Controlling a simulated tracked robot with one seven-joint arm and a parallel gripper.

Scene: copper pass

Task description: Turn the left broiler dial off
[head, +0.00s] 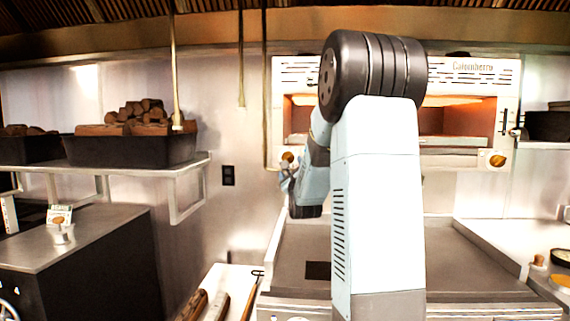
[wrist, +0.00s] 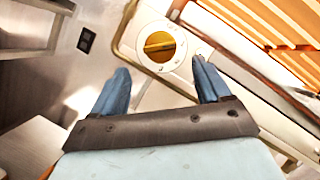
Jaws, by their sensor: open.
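The broiler (head: 460,75) is a white wall unit with a glowing orange opening, partly hidden behind my arm in the head view. Its left dial (head: 288,157) is a small brass knob at the lower left corner of the unit. In the wrist view the left dial (wrist: 160,46) shows as a brass knob with a raised bar on a round white plate. A second brass dial (head: 497,160) is at the broiler's lower right. My gripper (wrist: 158,80) is open and empty, its two blue fingers pointing toward the left dial, which appears just beyond and between the tips. In the head view my gripper (head: 287,180) is close to the dial; contact cannot be told.
A wall shelf (head: 190,166) on the left holds black bins (head: 150,150) of firewood. A flat griddle with raised side walls (head: 490,245) lies below the broiler. Thin vertical rods (head: 265,90) hang left of the broiler. A wall outlet (head: 228,175) is on the bare wall.

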